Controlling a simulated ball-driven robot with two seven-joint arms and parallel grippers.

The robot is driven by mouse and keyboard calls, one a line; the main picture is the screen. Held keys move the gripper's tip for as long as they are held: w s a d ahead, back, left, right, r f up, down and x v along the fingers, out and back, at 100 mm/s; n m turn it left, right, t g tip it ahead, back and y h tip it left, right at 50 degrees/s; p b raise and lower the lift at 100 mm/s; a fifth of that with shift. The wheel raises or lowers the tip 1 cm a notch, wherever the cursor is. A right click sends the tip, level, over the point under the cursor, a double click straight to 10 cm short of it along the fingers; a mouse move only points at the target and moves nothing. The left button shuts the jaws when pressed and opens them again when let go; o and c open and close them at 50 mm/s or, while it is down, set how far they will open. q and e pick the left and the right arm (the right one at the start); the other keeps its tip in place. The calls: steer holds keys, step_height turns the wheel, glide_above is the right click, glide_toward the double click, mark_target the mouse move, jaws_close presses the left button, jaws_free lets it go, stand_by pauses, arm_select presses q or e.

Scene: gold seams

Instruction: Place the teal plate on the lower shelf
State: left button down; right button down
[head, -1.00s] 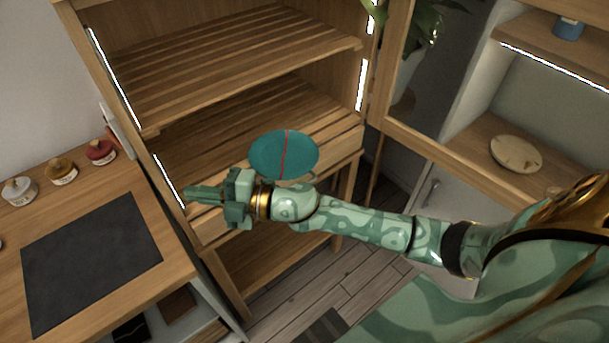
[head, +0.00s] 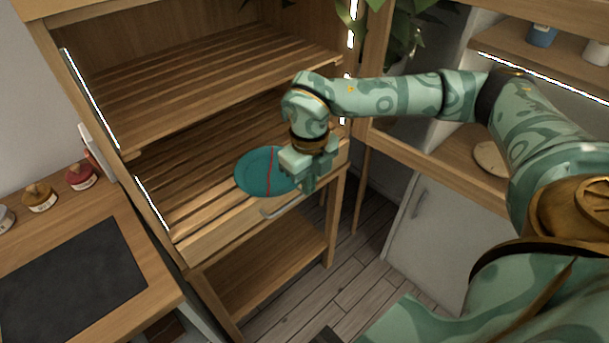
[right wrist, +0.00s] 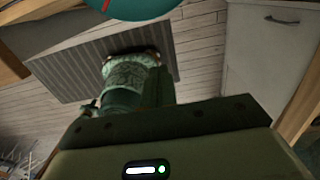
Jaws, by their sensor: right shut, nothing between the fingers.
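The teal plate (head: 255,172), with a red line across it, lies at the front of the lower slatted shelf (head: 185,172), over its front edge. Its right part is hidden behind my right gripper (head: 303,188). That gripper points downward at the plate's right side, shut and empty; I cannot tell whether it touches the plate. In the right wrist view, part of the plate (right wrist: 140,8) shows at the top edge. My left gripper is not in view.
The upper slatted shelf (head: 200,85) is empty. A drawer front with a handle (head: 284,205) is below the plate. A counter with a dark mat (head: 70,280) and small pots (head: 80,176) stands at left. An open cabinet door frame (head: 440,170) is at right.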

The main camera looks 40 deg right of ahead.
mark_target(278, 180)
steer(key=w+f+b, duration=0.2)
steer(key=w+f, duration=0.2)
steer(key=f, duration=0.2)
steer(key=shift+a+b, duration=0.2)
steer(key=shift+b, duration=0.1)
steer(key=w, duration=0.6)
steer(key=shift+w+a, duration=0.25)
steer(key=shift+w, duration=0.1)
